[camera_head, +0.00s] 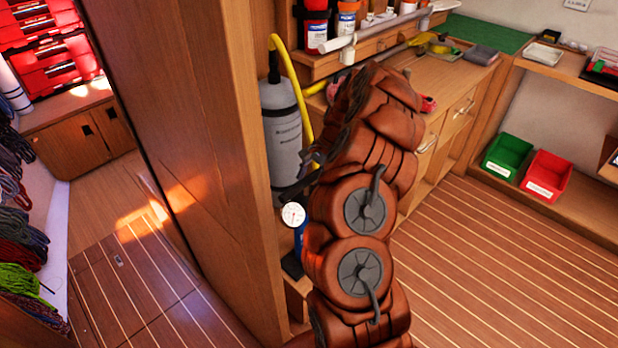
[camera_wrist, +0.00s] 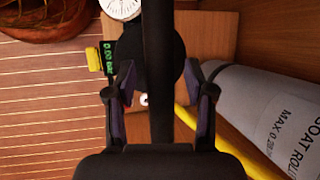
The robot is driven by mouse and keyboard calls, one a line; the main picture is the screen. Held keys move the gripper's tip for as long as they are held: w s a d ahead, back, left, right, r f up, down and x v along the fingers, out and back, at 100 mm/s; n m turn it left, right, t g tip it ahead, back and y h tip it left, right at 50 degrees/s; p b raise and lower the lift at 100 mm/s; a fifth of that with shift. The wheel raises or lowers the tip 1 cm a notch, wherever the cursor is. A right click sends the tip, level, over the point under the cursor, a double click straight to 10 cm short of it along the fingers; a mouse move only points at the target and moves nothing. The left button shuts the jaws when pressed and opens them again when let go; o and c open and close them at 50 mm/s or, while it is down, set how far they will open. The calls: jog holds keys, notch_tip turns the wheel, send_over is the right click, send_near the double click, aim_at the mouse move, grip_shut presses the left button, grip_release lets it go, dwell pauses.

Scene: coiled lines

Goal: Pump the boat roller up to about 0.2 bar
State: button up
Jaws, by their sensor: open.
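The boat roller (camera_head: 284,135) is a grey upright cylinder with a yellow hose (camera_head: 291,75) at its top. In the wrist view, the roller (camera_wrist: 262,105) at the right shows the lettering "BOAT ROLL" and "MAX 0.2", partly cut off. The pump (camera_head: 300,240) is blue, largely hidden behind my arm, with a white round gauge (camera_head: 293,214). The gauge (camera_wrist: 122,7) also shows in the wrist view; its needle is too small to read. A small green display (camera_wrist: 108,57) appears to read 0.00 bar. My gripper (camera_wrist: 162,90) is open, its fingers either side of a black bar (camera_wrist: 159,60), apparently the pump handle.
A wooden partition (camera_head: 200,130) stands close at the left of the roller. A workbench (camera_head: 440,90) with bottles and tools is behind. Green (camera_head: 506,155) and red (camera_head: 546,175) bins sit on a low shelf at the right. The striped floor (camera_head: 480,260) at the right is clear.

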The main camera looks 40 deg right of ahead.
jog(key=shift+a+f, duration=0.1)
jog(key=shift+f, duration=0.1)
grip_shut()
dwell(0.3)
